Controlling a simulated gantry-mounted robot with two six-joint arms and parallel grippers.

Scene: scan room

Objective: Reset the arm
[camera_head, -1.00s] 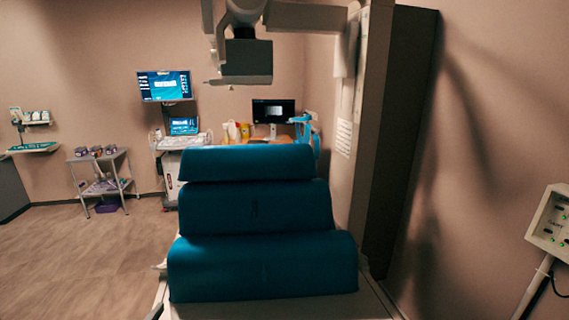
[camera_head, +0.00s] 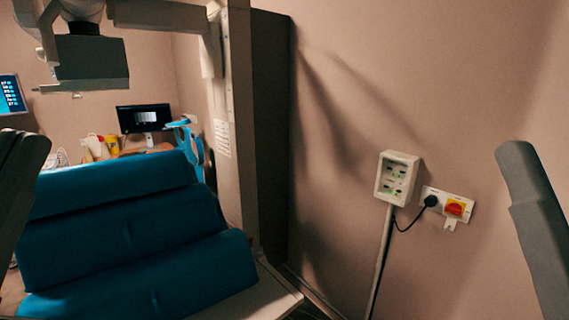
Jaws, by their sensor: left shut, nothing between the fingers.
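A grey link of my right arm (camera_head: 535,225) rises at the right edge in front of the bare wall. My right gripper is not in view.
A blue cushioned couch (camera_head: 130,235) fills the lower left. A tall dark column (camera_head: 270,135) stands behind it, with an imaging head (camera_head: 90,65) overhead.

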